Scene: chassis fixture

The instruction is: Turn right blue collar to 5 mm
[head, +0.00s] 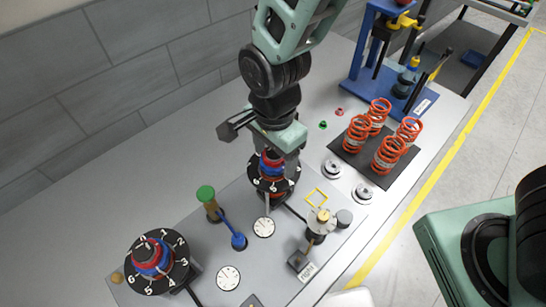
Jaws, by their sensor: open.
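The right dial unit (273,187) is a black round scale with white marks. A red and blue collar stack stands at its centre, and its blue collar (270,172) shows just below my gripper. My gripper (272,154) points down over this stack, open. Its fingers are small and partly hidden, so contact with the collar cannot be told. The left dial unit (178,274) has a black disc with white numbers and its own blue collar (151,266) and red ring. The right scale is too small to read.
Round white gauges (264,227) sit near the dials. A green-topped post (207,197) and blue-headed lever (238,241) stand between the units. A brass-topped fixture (321,218) is to the right. Orange springs (388,154) stand on a black mat, with a blue press (370,84) behind.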

